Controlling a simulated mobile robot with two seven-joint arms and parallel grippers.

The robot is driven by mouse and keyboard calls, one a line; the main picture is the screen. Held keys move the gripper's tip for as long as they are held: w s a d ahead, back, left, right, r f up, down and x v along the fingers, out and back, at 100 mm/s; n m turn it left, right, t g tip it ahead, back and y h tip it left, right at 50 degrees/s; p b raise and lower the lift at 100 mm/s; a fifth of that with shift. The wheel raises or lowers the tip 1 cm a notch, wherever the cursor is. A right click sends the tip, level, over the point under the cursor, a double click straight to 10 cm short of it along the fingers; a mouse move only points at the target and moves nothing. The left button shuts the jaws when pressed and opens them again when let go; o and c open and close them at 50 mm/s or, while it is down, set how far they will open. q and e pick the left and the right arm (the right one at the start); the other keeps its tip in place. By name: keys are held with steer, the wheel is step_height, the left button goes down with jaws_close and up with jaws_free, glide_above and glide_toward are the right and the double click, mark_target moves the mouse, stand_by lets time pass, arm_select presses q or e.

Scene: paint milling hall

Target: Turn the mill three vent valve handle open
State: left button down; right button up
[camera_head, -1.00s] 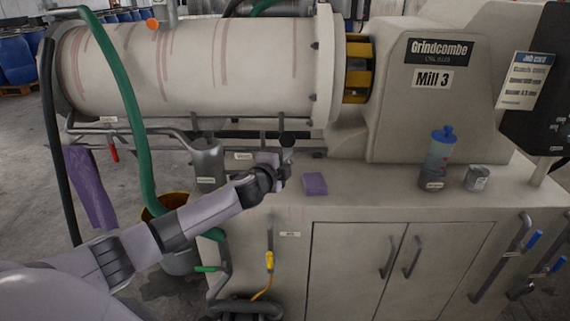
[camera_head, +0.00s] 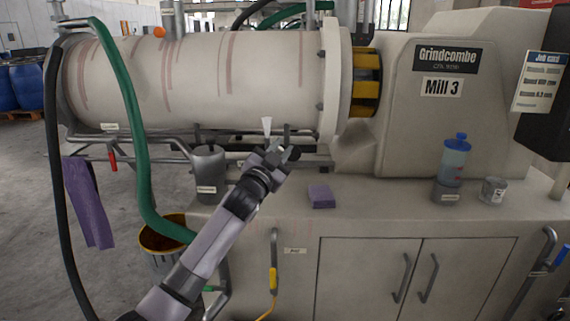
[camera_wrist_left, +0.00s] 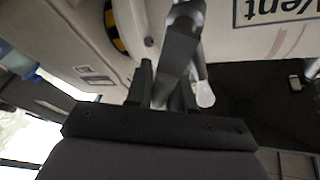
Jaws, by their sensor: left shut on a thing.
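Mill 3 (camera_head: 200,75) has a pale drum with red-brown streaks and a "Mill 3" plate at its right end. My left gripper (camera_head: 281,152) is under the drum's right end, over the back of the bench. In the left wrist view my gripper (camera_wrist_left: 163,92) is shut on the dark vent valve handle (camera_wrist_left: 180,48), which runs up from between the fingers. A "Vent" label (camera_wrist_left: 280,10) shows upside down beside it. A small white tapered piece (camera_head: 267,127) stands by the gripper. The gripper hides much of the valve. My right gripper is not in view.
A purple block (camera_head: 321,197), a blue-topped bottle (camera_head: 454,160) and a small tin (camera_head: 493,191) stand on the bench (camera_head: 390,212). A green hose (camera_head: 130,120) and a red-handled valve (camera_head: 112,160) are at left. A bucket (camera_head: 160,250) stands on the floor.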

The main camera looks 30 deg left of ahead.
arm_select(q)
steer(key=shift+s+a+r+n+t+y+b, duration=0.2)
steer(key=shift+a+n+y+b, duration=0.35)
steer(key=shift+n, duration=0.9)
steer(key=shift+s+a+r+n+t+y+b, duration=0.1)
steer(key=shift+s+a+n+y+b, duration=0.2)
steer(key=shift+n+y, duration=0.8)
steer(key=shift+s+a+r+n+t+y+b, duration=0.15)
steer(key=shift+s+a+n+y+b, duration=0.3)
steer(key=shift+n, duration=1.3)
steer(key=shift+w+a, duration=0.1)
steer(key=c, duration=1.1)
jaws_free()
steer(key=v, duration=0.7)
